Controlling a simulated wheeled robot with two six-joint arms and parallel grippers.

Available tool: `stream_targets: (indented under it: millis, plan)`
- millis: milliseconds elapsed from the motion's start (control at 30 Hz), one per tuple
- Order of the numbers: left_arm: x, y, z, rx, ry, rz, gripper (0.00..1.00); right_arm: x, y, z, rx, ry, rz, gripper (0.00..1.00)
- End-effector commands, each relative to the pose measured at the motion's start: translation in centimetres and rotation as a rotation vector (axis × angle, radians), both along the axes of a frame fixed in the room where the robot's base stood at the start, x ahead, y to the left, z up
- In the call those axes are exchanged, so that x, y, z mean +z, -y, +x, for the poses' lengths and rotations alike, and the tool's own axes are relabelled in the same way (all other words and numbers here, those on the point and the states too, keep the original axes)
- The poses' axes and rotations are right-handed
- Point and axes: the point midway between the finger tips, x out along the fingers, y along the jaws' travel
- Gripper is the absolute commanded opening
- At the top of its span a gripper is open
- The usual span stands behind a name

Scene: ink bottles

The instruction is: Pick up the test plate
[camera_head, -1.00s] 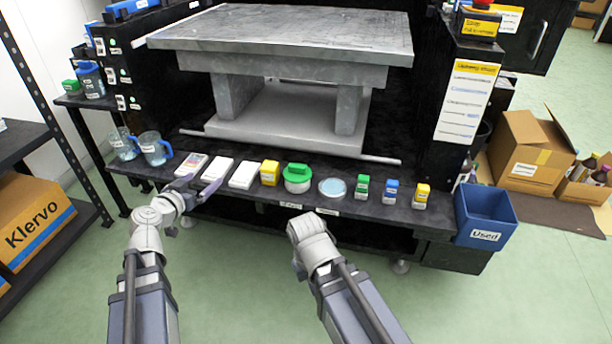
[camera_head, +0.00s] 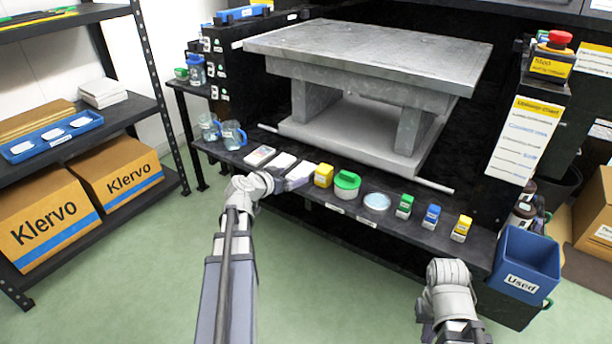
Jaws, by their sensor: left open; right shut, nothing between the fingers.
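Several flat white pieces lie in a row at the left of the dark bench ledge; I cannot tell which is the test plate. The leftmost white piece (camera_head: 260,155) has a patterned face. A plain white piece (camera_head: 281,161) lies beside it, and a third white piece (camera_head: 302,170) is partly covered by my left gripper. My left gripper (camera_head: 287,183) is open at the ledge's front edge, by the second and third pieces, holding nothing visible. My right gripper (camera_head: 447,300) is low at the right, shut and empty, its fingertips hidden.
Right along the ledge stand a yellow box (camera_head: 323,175), a green-lidded jar (camera_head: 346,186), a round dish (camera_head: 376,202) and small green, blue and yellow bottles. Beakers (camera_head: 232,135) stand left. A grey stone table (camera_head: 370,55) rises behind. A blue "Used" bin (camera_head: 525,262) is right.

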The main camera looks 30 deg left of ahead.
Motion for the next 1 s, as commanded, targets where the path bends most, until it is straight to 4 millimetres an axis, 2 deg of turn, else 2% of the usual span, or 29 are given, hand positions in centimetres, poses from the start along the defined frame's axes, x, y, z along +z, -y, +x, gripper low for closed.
stream_targets:
  millis: [33,267,600,833,1000]
  plan:
    - [-0.3,0.0,0.6,-0.001,0.000,0.001,1.00,-0.3,0.0,0.0,0.000,0.000,0.000,0.00]
    - [-0.5,0.0,1.2,0.001,0.001,0.000,1.00,-0.5,0.0,0.0,-0.001,0.000,0.000,0.00]
    - [-2.1,0.3,5.4,0.000,0.000,0.000,1.00,-2.1,0.0,0.0,-0.001,0.001,0.000,0.00]
    - [-2.0,0.4,5.4,0.001,0.000,0.000,1.00,-2.0,0.0,0.0,0.000,0.001,0.000,0.00]
    - [-2.0,0.4,5.4,0.001,0.000,0.000,0.82,-2.0,0.0,0.0,0.000,0.001,0.000,0.00]
